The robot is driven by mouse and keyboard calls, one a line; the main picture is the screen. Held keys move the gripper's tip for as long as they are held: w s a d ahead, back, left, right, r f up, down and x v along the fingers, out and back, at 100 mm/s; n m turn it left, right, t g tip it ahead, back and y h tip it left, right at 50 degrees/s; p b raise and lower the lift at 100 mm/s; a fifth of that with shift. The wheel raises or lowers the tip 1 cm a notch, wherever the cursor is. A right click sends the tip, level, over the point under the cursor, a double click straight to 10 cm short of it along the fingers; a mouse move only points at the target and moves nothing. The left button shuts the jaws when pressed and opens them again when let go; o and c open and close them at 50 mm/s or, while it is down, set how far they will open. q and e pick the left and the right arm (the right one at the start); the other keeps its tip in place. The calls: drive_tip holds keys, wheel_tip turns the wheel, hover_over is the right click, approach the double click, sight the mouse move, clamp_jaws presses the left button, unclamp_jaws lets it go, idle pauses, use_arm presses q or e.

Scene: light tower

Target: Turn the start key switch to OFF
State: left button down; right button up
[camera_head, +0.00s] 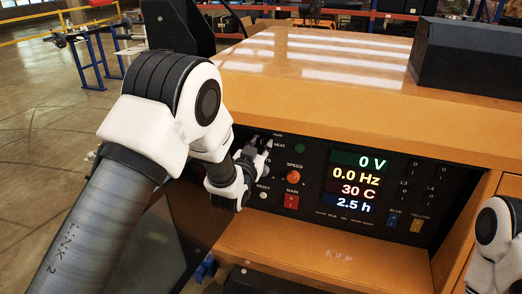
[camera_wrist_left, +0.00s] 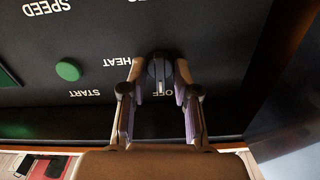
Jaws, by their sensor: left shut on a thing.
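The start key switch (camera_wrist_left: 159,72) is a dark round knob with a pale mark on the black control panel. The OFF label shows upside down between the fingers, with HEAT and START to the left. I cannot tell for sure which position the knob points to. My right gripper is not in view.
The panel has an orange SPEED knob (camera_head: 293,176), a red MAIN switch (camera_head: 291,200), a green button (camera_head: 300,148) and a lit display (camera_head: 355,182) reading 0 V and 0.0 Hz. An orange ledge (camera_head: 320,255) juts out below. A black box (camera_head: 468,58) stands on top.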

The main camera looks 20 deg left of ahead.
use_arm(q)
drive_tip(key=shift+f+n+b, duration=0.1)
drive_tip(key=shift+n+b, duration=0.2)
drive_tip(key=shift+n, duration=0.2)
drive_tip(key=c, duration=1.2)
unclamp_jaws()
drive_tip(key=shift+c, duration=0.2)
drive_tip(key=shift+s, duration=0.1)
drive_tip(key=s, duration=1.2)
drive_tip(key=shift+a, duration=0.2)
